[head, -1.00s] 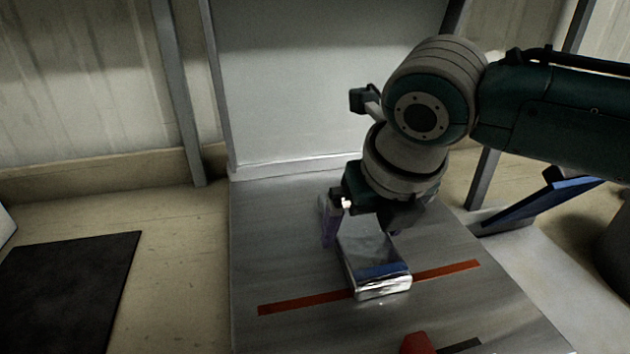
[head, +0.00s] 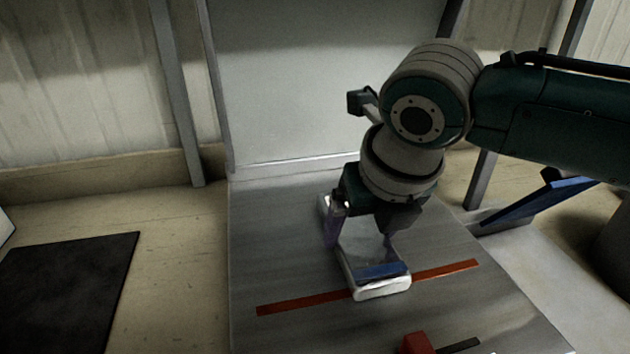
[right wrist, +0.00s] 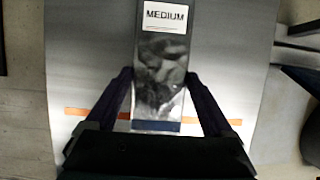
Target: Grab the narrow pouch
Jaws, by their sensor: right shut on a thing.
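A long, shiny grey pouch (head: 382,271) with a blue band near its close end lies on the metal tabletop, across a red-orange stripe. In the right wrist view the pouch (right wrist: 157,72) carries a white label reading "MEDIUM"; the word "narrow" is not seen. My right gripper (head: 360,236) points down over the pouch, with one finger on each long side. In the right wrist view my right gripper (right wrist: 158,80) is shut on the pouch's sides. The gripper and wrist hide part of its far end in the head view. My left gripper is not in view.
The metal tabletop (head: 275,245) is mostly bare left of the pouch. A red block (head: 415,343) sits at its near edge. A pale upright panel (head: 310,90) stands behind. A dark mat (head: 70,290) lies on the floor at left.

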